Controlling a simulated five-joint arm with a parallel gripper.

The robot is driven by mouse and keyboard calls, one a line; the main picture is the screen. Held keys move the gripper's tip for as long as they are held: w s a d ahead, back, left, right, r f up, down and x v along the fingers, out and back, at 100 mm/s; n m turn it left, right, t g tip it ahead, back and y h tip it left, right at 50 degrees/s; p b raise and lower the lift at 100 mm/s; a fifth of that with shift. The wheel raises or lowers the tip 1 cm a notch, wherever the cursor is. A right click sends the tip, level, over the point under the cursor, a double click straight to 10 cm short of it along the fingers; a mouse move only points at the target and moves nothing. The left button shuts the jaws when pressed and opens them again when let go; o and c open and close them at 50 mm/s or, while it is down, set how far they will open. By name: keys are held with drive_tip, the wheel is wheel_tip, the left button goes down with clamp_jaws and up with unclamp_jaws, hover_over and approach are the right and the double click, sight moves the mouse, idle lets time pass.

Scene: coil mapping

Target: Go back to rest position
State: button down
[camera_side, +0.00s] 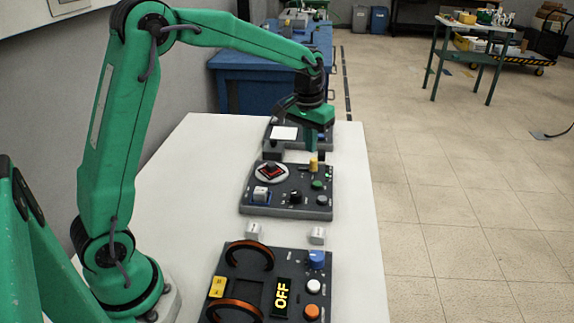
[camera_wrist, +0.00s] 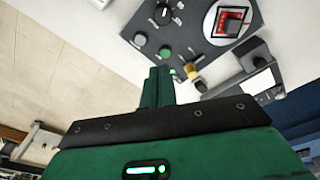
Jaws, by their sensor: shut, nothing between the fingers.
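My gripper (camera_side: 311,140) is green with a black joint above it. In the side view it hangs pointing down over the far part of the table, near the back edge of the middle dark panel (camera_side: 317,211). In the wrist view my gripper (camera_wrist: 160,74) has its fingers together with nothing between them. I cannot tell whether the fingers touch anything. The white table (camera_side: 180,160) lies under the arm's reach.
The near panel (camera_side: 262,290) has two copper-coloured rings, an OFF display, a blue knob (camera_side: 316,259) and buttons. Bare table lies left of the panels.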

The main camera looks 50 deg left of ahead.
drive_tip(key=s+d+r+m+t, duration=0.1)
drive_tip(key=s+r, duration=0.3)
drive_tip(key=s, duration=0.3)
drive_tip(key=s+d+r+t, duration=0.1)
drive_tip(key=s+d+r, duration=0.1)
drive_tip(key=s+r, duration=0.4)
drive_tip(key=s+f+m+t, duration=0.1)
drive_tip(key=s+f+t, duration=0.1)
drive_tip(key=s, duration=1.1)
drive_tip(key=shift+s+d+f, duration=0.25)
drive_tip(key=shift+d+f, duration=0.15)
drive_tip(key=shift+f, duration=0.05)
